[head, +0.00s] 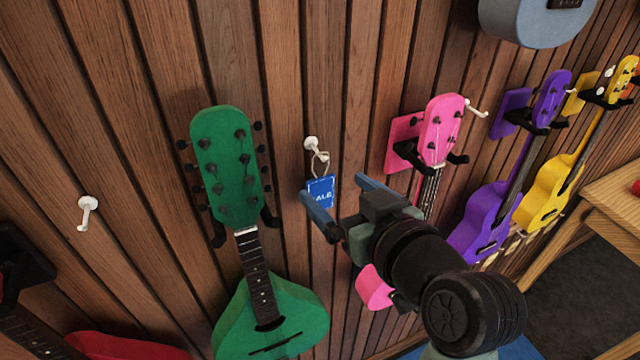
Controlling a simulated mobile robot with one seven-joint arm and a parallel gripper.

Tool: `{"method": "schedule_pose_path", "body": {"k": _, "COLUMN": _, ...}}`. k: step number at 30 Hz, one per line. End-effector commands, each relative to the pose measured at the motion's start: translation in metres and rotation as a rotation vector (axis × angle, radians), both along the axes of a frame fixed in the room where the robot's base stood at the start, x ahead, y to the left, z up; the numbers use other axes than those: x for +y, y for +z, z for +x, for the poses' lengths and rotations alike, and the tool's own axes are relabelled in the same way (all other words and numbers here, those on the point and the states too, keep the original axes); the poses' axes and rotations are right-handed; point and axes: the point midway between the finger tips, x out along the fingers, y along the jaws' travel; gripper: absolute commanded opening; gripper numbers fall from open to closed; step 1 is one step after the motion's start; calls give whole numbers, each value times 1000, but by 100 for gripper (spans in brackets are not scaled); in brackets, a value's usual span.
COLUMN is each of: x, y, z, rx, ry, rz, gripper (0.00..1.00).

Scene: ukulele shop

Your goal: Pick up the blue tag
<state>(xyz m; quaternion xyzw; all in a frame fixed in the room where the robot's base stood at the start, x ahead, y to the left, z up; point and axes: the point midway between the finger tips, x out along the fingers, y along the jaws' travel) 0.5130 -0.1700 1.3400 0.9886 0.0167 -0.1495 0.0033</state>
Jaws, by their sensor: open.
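The blue tag (321,192) shows white lettering ending in "ALE". It hangs by a pale string loop (320,162) from a white peg (312,146) on the wooden wall. My gripper (338,202) is open, with one blue-grey finger at the tag's lower left and the other to its right. The tag appears between the two fingers in the picture. I cannot tell how far the fingertips are from it in depth. The gripper body and wrist hide part of the pink ukulele behind them.
A green instrument (238,170) hangs left of the tag. A pink ukulele (441,130), a purple one (483,225) and a yellow one (546,200) hang to the right. An empty white peg (87,212) is at left. A wooden table (612,205) stands at right.

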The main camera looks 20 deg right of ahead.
Motion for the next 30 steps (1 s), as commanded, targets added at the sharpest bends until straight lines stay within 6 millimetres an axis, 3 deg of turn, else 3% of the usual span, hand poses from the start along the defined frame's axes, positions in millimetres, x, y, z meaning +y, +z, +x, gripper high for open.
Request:
{"method": "schedule_pose_path", "body": {"k": 13, "x": 9, "y": -9, "z": 48, "rx": 1, "ry": 2, "rz": 1, "gripper": 92}}
{"method": "schedule_pose_path", "body": {"k": 23, "x": 8, "y": -13, "z": 53, "rx": 0, "ry": 0, "rz": -1, "gripper": 92}}
{"method": "schedule_pose_path", "body": {"k": 30, "x": 8, "y": -13, "z": 53, "rx": 0, "ry": 0, "rz": 0, "gripper": 49}}
